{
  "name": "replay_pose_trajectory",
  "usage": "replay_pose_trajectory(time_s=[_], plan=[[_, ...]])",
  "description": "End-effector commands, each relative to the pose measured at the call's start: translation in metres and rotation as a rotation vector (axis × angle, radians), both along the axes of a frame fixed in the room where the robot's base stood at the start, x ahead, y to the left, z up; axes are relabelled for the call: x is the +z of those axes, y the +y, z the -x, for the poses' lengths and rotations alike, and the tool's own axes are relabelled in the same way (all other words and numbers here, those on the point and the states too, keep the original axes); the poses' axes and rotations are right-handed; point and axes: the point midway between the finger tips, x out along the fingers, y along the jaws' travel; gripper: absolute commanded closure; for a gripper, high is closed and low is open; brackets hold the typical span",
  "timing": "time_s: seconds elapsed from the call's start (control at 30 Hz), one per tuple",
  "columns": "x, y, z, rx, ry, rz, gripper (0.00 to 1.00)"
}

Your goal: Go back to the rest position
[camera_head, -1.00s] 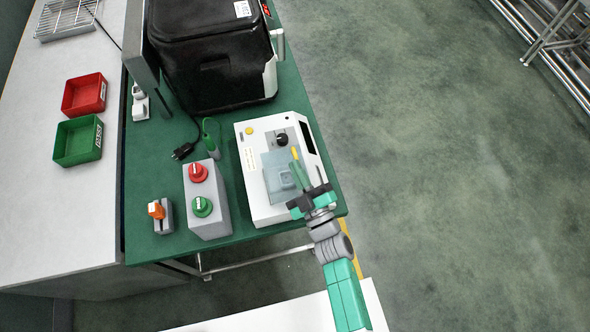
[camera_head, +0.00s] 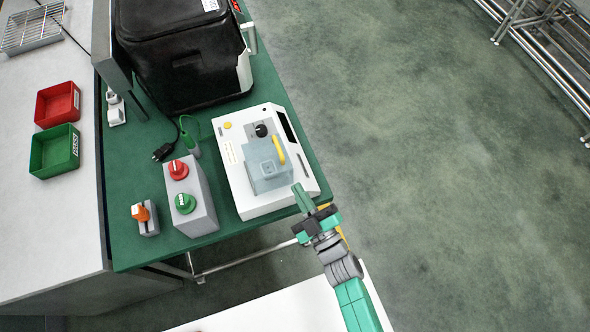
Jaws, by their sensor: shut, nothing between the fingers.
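My gripper (camera_head: 303,197) is shut and empty. It hangs at the front right corner of the green table (camera_head: 150,245), just off the near right corner of the white tester box (camera_head: 273,203). My green and grey arm reaches up to it from the bottom of the picture. The white box carries a translucent cover (camera_head: 268,168) with a yellow handle (camera_head: 279,149), and a black knob (camera_head: 261,130) behind it. A small gap of view separates the gripper from the cover.
A grey box with red and green knobs (camera_head: 196,205), an orange switch (camera_head: 141,213) and a black fryer (camera_head: 180,55) stand on the table. Red (camera_head: 57,104) and green (camera_head: 55,151) bins sit on the left counter.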

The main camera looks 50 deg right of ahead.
Motion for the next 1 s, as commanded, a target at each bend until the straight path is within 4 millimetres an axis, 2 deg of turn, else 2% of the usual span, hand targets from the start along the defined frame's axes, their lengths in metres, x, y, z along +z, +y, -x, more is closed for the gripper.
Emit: replay_pose_trajectory(time_s=[0.4,0.47,0.5,0.57,0.67,0.7,0.77,0.8,0.87,0.9,0.97,1.0], plan=[[0.002,0.0,-0.001,0.0,-0.002,0.001,1.0],[0.012,0.0,-0.009,0.001,-0.015,-0.001,1.0],[0.025,0.001,-0.02,0.002,-0.031,-0.007,1.0],[0.058,0.002,-0.044,0.004,-0.067,-0.022,1.0],[0.136,0.014,-0.09,0.019,-0.147,-0.073,1.0],[0.169,0.022,-0.106,0.031,-0.178,-0.099,1.0],[0.219,0.036,-0.124,0.054,-0.222,-0.142,1.0],[0.253,0.048,-0.134,0.075,-0.252,-0.173,1.0],[0.303,0.068,-0.143,0.113,-0.293,-0.219,1.0],[0.336,0.083,-0.145,0.144,-0.317,-0.252,1.0],[0.386,0.108,-0.144,0.198,-0.353,-0.3,1.0],[0.417,0.126,-0.14,0.239,-0.372,-0.332,1.0]])
